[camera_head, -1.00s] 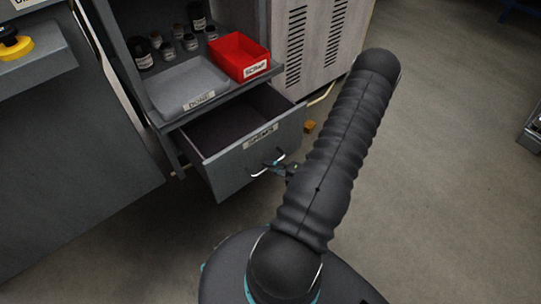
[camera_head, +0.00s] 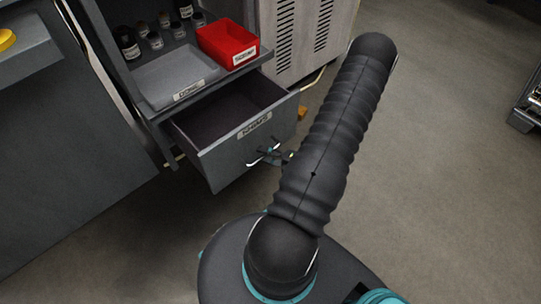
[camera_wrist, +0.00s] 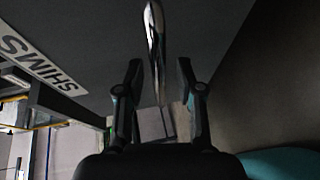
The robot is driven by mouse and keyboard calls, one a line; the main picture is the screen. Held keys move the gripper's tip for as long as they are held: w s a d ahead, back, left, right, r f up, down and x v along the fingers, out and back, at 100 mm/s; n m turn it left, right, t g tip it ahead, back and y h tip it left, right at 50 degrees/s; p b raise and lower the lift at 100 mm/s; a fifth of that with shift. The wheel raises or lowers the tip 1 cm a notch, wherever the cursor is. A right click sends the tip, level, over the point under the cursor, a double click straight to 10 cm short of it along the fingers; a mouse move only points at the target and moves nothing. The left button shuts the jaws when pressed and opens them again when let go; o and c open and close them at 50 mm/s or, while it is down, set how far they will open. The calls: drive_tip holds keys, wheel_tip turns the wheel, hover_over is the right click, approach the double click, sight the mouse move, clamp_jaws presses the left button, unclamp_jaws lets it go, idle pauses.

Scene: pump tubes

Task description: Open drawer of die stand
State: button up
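The die stand (camera_head: 135,95) is a grey cabinet at upper left in the head view. Its drawer (camera_head: 222,165) is pulled out, and its dark interior shows empty. The drawer front has a label that reads SHIMS in the wrist view (camera_wrist: 40,62). A shiny metal handle (camera_wrist: 154,40) stands out from this front. My gripper (camera_head: 265,159) is at the handle, partly hidden by my arm. In the wrist view my gripper (camera_wrist: 158,75) has its two fingers on either side of the handle, with visible gaps, so it looks open around it.
A red bin (camera_head: 228,46), a grey tray (camera_head: 178,77) and several dark bottles (camera_head: 152,40) sit on the shelf above the drawer. A vented grey cabinet (camera_head: 310,35) stands behind to the right.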

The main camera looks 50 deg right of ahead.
drive_tip(key=v, duration=1.2)
idle(0.5)
